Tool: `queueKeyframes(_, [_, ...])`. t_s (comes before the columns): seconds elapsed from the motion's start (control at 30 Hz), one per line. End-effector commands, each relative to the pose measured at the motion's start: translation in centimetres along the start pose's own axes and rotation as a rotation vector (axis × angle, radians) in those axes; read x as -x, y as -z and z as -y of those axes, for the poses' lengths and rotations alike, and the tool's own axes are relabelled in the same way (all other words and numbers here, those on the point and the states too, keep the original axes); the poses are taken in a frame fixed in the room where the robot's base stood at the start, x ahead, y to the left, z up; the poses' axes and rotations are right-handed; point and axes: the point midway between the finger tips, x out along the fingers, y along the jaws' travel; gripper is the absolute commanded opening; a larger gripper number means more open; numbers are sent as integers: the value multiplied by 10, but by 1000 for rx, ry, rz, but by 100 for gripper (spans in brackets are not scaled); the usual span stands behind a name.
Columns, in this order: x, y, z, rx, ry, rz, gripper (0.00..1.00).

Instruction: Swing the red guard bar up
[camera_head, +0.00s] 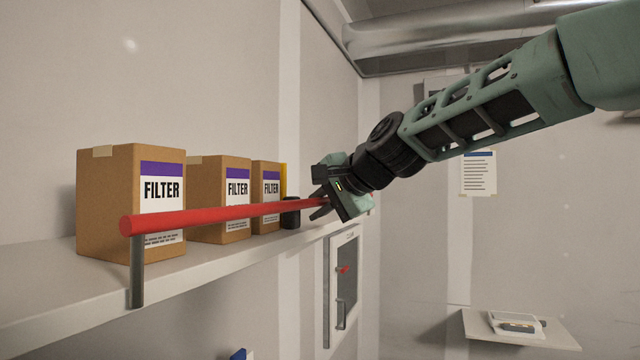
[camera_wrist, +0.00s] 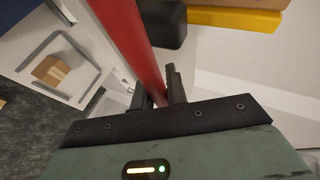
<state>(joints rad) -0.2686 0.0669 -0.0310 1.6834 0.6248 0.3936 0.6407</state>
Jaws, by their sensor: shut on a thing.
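The red guard bar (camera_head: 220,214) lies nearly level along the front of the shelf, in front of the filter boxes. Its near end is above a short grey post (camera_head: 137,272) at the shelf edge. My gripper (camera_head: 322,204) is at the bar's far end. In the wrist view the red bar (camera_wrist: 130,40) runs down between the two dark fingers of my gripper (camera_wrist: 158,92), which are shut on it. The bar's far end is partly hidden by my gripper.
Three cardboard filter boxes (camera_head: 110,200) stand on the white shelf (camera_head: 60,285) behind the bar. A dark cylinder (camera_head: 290,213) and a yellow upright piece (camera_head: 283,180) are near the bar's far end. A wall panel (camera_head: 343,285) hangs below. A small side shelf (camera_head: 475,327) is at lower right.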

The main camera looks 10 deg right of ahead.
Motion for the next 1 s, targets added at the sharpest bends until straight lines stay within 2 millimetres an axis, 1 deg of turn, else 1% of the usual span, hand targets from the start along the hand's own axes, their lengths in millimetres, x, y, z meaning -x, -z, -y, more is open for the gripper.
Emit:
queueKeyframes(0.03, [3,1,8,6,-14,1,0])
queueKeyframes(0.3, [-1,-1,4,26,-59,-1,0])
queueKeyframes(0.63, [-2,-1,2,29,-61,-2,0])
queueKeyframes(0.67, [-2,-1,2,29,-61,-2,17])
queueKeyframes(0.7, [-2,-1,2,29,-61,-2,28])
queueKeyframes(0.73, [-2,-1,2,29,-61,-1,36])
queueKeyframes(1.0, [-3,-2,1,28,-64,0,36])
